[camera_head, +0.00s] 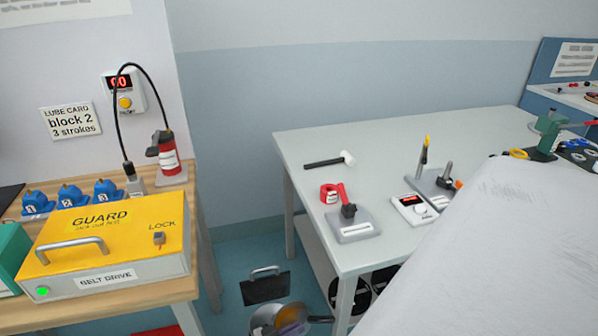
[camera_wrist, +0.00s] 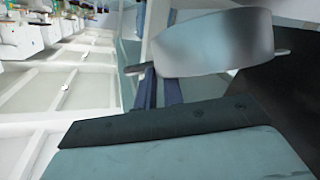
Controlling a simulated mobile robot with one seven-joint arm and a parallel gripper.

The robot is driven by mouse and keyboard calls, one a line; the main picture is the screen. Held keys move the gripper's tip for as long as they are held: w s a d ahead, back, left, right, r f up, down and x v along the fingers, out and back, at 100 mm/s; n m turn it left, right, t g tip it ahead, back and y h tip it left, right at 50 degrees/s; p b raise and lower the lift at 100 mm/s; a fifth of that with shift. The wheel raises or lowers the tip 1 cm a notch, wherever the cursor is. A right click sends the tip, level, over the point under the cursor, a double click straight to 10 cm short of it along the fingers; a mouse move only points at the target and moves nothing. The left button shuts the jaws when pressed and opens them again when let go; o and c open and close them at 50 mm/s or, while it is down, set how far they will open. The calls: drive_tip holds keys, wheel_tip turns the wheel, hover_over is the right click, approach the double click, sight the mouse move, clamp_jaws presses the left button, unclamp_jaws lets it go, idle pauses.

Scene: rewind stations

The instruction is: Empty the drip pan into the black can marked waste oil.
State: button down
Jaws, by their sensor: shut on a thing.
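The drip pan is a round grey metal pan (camera_head: 264,318) at the bottom of the head view, with an orange-brown patch inside. In the wrist view the pan (camera_wrist: 215,45) is a large smooth grey shape. My gripper (camera_wrist: 160,85) is shut on the pan at its near edge; its dark fingers show below the pan. In the head view my grip is not clear. A black can (camera_head: 265,287) with a grey handle stands on the floor just behind the pan. I cannot read any marking on it. Whether pan and can touch is unclear.
A grey table (camera_head: 300,150) stands right of the can, with tools on top and a shelf below. A wooden bench (camera_head: 110,318) with a yellow guard box (camera_head: 120,225) stands left. Blue floor (camera_head: 235,255) shows between them. My arm covers the right foreground.

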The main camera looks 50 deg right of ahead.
drive_tip(key=shift+w+a+r+n+h+b, duration=0.3)
drive_tip(key=shift+w+r+n+h+b, duration=0.6)
drive_tip(key=shift+b, duration=1.1)
idle(1.5)
drive_tip(key=shift+w+a+r+n+g+h+b, duration=0.1)
drive_tip(key=shift+w+a+n+g+h+b, duration=0.25)
drive_tip(key=shift+n+b, duration=0.5)
drive_tip(key=shift+w+a+r+n+g+h+b, duration=0.1)
drive_tip(key=shift+w+n+h+b, duration=0.3)
drive_tip(key=shift+b, duration=0.7)
idle(2.6)
